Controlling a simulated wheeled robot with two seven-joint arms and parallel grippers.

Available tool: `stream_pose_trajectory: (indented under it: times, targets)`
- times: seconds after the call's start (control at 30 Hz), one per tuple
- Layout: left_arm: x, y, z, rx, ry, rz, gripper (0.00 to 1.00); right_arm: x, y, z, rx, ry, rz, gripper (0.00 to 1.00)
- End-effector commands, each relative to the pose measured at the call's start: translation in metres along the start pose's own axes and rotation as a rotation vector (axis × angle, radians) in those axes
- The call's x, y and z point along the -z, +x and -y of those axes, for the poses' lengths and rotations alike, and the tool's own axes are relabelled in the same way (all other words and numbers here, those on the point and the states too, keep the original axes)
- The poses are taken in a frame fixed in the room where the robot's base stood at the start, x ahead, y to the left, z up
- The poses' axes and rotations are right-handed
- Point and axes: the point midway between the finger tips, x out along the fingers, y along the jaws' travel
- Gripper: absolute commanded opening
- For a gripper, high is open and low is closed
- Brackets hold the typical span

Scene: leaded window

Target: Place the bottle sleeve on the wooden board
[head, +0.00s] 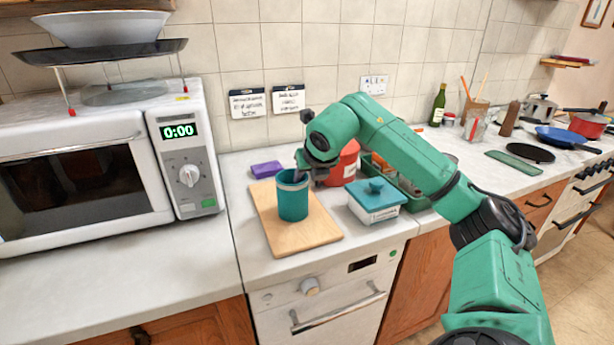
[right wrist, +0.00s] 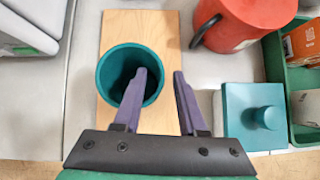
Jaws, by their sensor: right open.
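The teal bottle sleeve (head: 293,200) stands upright on the wooden board (head: 298,240), near its middle. In the right wrist view the sleeve (right wrist: 112,72) shows its open top and dark inside, with the board (right wrist: 140,26) around it. My right gripper (head: 302,172) is open at the sleeve's rim. In the right wrist view its purple fingers (right wrist: 160,73) lie on either side of the sleeve's right wall, one over the opening and one outside. I cannot tell whether either touches it. My left gripper is not in view.
A red canister (head: 344,165) and a teal-lidded box (head: 375,200) stand right of the board, beside a green crate (right wrist: 275,65). A purple block (head: 266,169) lies behind. A microwave (head: 182,150) stands left. The board's front part is clear.

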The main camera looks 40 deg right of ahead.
Motion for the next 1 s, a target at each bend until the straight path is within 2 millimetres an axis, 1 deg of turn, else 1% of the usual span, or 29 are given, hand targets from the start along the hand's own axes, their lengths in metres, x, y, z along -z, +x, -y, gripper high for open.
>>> stream_pose_trajectory:
  times: [0.07, 0.17, 0.27, 0.4, 0.5, 0.53, 0.6, 0.7, 1.0]
  targets:
    - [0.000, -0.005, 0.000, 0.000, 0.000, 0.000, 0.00, -0.004, -0.005, 0.000, 0.000, 0.000, 0.001, 0.41]
    - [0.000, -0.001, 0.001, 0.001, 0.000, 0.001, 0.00, -0.002, -0.017, 0.000, -0.002, -0.001, 0.003, 0.41]
    - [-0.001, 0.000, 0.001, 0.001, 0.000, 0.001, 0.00, -0.003, -0.043, -0.001, -0.002, -0.001, 0.005, 0.41]
    - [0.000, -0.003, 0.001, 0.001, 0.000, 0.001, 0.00, -0.004, -0.084, -0.001, -0.002, -0.001, 0.005, 0.41]
    - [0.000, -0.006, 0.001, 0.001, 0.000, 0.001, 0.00, -0.004, -0.107, -0.001, -0.002, 0.000, 0.004, 0.41]
    - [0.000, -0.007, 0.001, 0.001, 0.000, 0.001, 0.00, -0.003, -0.111, -0.001, -0.002, -0.001, 0.002, 0.41]
    - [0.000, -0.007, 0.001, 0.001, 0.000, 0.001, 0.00, -0.003, -0.119, 0.000, -0.001, -0.001, 0.001, 0.41]
    - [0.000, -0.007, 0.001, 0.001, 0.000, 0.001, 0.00, -0.002, -0.123, 0.000, 0.000, -0.001, 0.000, 0.41]
    - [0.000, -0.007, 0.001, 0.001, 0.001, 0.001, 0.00, -0.002, -0.122, 0.000, 0.000, 0.000, 0.000, 0.41]
